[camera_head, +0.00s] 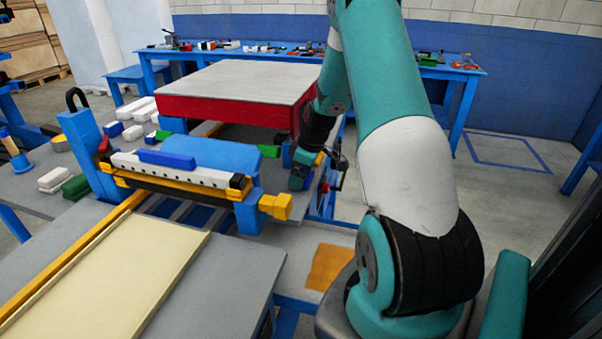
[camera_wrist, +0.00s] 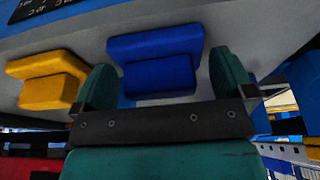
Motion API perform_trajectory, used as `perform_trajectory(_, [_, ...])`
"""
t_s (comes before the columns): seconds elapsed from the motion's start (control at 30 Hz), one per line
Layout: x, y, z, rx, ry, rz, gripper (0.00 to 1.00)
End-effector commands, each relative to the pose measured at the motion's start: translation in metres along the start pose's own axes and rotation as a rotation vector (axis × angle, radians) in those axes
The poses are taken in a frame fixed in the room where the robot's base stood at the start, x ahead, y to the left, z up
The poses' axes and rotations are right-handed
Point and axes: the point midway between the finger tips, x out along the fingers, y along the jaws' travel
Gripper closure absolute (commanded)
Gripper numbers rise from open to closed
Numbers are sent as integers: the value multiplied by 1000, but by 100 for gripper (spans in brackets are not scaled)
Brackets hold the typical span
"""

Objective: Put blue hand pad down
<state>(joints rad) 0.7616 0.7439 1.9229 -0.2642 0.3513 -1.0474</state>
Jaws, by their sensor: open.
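In the wrist view a blue hand pad (camera_wrist: 158,52) with a stepped shape rests against a grey surface (camera_wrist: 75,42). My gripper (camera_wrist: 163,62) is open, with one teal finger on each side of the pad. Gaps show between the fingers and the pad, with the left finger closer to it. A yellow pad (camera_wrist: 47,78) of similar shape sits to the left, outside the fingers. In the head view my gripper (camera_head: 304,170) is low beside the right end of the machine, and I cannot clearly make out the blue hand pad there.
A red-sided panel stack (camera_head: 230,107) stands just behind my gripper. A cream panel (camera_head: 115,270) lies at front left. A blue bench (camera_head: 455,72) is behind.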

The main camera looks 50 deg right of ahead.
Motion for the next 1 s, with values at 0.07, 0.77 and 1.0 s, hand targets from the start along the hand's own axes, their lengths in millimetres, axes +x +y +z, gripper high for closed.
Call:
perform_trajectory(0.07, [-12,1,0,0,2,5,0])
perform_trajectory(0.77, [-117,0,0,0,1,1,0])
perform_trajectory(1.0, [-130,-68,-56,-41,14,-45,0])
